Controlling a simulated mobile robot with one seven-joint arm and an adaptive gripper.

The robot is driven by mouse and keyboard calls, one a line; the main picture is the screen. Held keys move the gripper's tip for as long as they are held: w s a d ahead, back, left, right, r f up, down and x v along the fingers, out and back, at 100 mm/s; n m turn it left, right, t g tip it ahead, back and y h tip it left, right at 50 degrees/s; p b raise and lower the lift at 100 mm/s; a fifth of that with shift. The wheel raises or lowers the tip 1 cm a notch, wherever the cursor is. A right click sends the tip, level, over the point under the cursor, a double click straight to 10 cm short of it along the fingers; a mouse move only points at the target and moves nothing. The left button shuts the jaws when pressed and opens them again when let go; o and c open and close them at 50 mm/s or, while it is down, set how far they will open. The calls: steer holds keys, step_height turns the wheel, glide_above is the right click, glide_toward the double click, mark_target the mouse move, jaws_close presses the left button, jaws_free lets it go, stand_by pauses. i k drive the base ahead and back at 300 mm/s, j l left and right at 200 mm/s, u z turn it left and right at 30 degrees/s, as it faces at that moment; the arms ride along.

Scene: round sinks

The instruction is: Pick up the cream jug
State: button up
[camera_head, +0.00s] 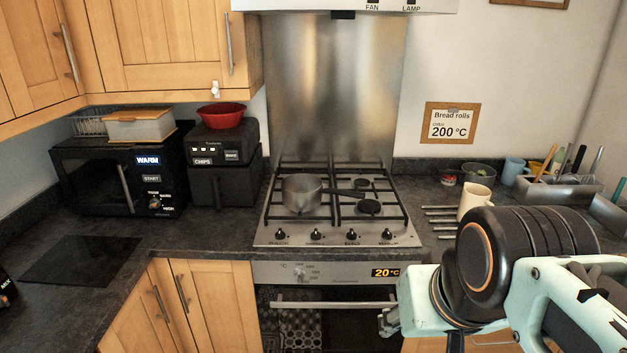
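The cream jug (474,201) stands upright on the dark counter to the right of the hob. Its lower part is hidden behind my arm. My gripper (388,321) shows only in small part, in front of the oven, below and to the left of the jug and apart from it. My wrist hides most of the gripper, so I cannot see whether its fingers are open or shut.
A metal pan (303,194) sits on the gas hob (335,235). Metal bars (440,222) lie left of the jug.

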mark_target(476, 207)
steer(key=z, duration=0.85)
